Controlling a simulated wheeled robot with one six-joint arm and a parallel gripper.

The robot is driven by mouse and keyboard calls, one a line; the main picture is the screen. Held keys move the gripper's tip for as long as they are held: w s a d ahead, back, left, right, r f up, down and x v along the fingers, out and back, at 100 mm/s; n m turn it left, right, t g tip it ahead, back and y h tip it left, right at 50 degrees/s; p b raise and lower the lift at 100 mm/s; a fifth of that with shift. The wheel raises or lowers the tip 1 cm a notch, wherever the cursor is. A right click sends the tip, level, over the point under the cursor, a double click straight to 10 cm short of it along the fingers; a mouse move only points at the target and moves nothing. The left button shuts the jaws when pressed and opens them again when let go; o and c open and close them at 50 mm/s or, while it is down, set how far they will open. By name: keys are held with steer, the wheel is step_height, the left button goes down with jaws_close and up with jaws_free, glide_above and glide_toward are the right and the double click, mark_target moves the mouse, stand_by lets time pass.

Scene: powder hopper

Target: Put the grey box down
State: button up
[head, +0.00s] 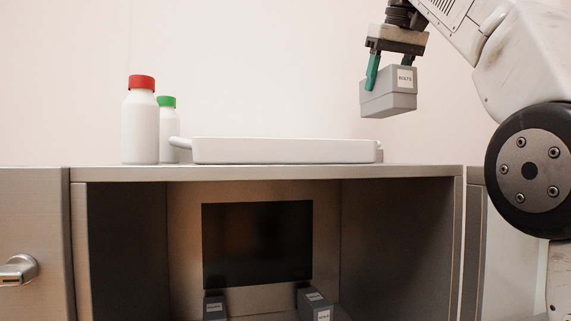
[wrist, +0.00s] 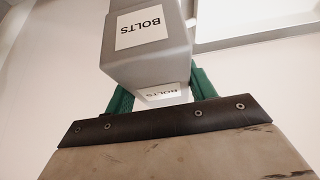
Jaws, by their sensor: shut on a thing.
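My gripper (head: 388,73) is shut on the grey box (head: 390,104), which carries a white label reading BOLTS. The box hangs in the air, slightly tilted, above and to the right of the white tray on the counter. In the wrist view the grey box (wrist: 147,62) sits between the green fingers, with two BOLTS labels showing. Nothing visible touches the box from below.
A white tray (head: 285,151) lies on the counter top (head: 420,171). A red-capped bottle (head: 140,125) and a green-capped bottle (head: 167,130) stand left of it. Two labelled grey boxes, one left (head: 215,306) and one right (head: 315,304), sit in the open bay below.

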mark_target(404, 66)
steer(key=shift+w+d, duration=0.25)
steer(key=shift+w, duration=0.25)
steer(key=shift+a+f, duration=0.15)
steer(key=shift+f, duration=4.85)
steer(key=shift+s+f, duration=0.1)
steer(key=o, duration=1.2)
steer(key=shift+o, duration=0.2)
steer(key=v, duration=1.2)
